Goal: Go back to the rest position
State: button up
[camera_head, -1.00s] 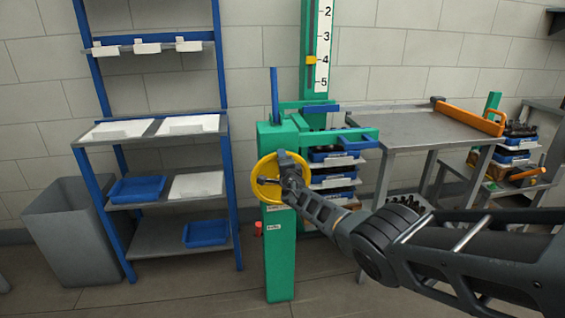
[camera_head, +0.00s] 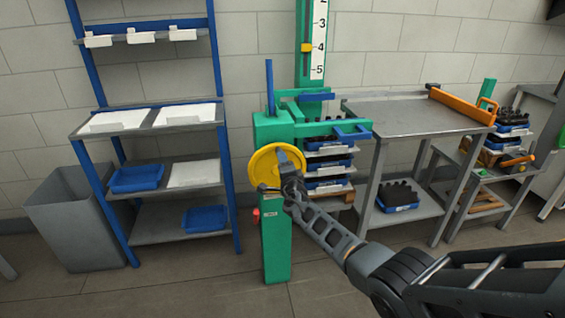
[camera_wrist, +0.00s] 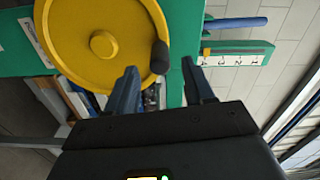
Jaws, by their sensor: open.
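My gripper (camera_wrist: 160,82) is open and empty in the wrist view, its two dark blue fingers apart. A yellow handwheel (camera_wrist: 85,45) with a dark knob (camera_wrist: 160,57) fills the upper left there, and the knob sits just beyond the gap between the fingers. In the head view the wheel (camera_head: 264,168) is on the front of a green lift column (camera_head: 277,240). My gripper (camera_head: 284,160) overlaps the wheel's right side in that view, and my arm reaches in from the lower right. I cannot tell whether a finger touches the wheel.
A blue-framed shelf (camera_head: 152,228) with blue trays stands left, beside a grey bin (camera_head: 80,215). Right of the column are stacked blue trays (camera_head: 327,166) and a grey metal table (camera_head: 410,117) with an orange bar (camera_head: 460,105). Floor in front of the column is clear.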

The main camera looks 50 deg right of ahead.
dwell(0.4)
jog(key=s+a+f+m+y, duration=0.2)
jog(key=s+a+f+m, duration=0.3)
jog(key=a, duration=0.3)
jog(key=s+a+f+m+g+y, duration=0.1)
jog(key=s+a+f+m, duration=0.35)
jog(key=a, duration=0.35)
jog(key=s+a+f+m+y, duration=0.2)
jog(key=s+a+f+m, duration=0.3)
jog(key=a, duration=0.3)
jog(key=s+a+m+y, duration=0.2)
jog(key=s+a+m, duration=0.6)
jog(key=s, duration=0.2)
jog(key=s+a+r+m+y, duration=0.1)
jog(key=s+a+r+m, duration=0.2)
jog(key=s+m, duration=0.45)
jog(key=s+a+r+m+y, duration=0.1)
jog(key=s+a+r+m, duration=0.25)
jog(key=s, duration=0.65)
jog(key=s+d+r+m+y, duration=0.1)
jog(key=s+d+r+m, duration=0.1)
jog(key=s+r+m, duration=1.2)
notch_tip(320, 180, up, 4)
jog(key=shift+d+f+m+t+b, duration=0.1)
jog(key=shift+d+m+t+b, duration=0.2)
jog(key=shift+m, duration=0.35)
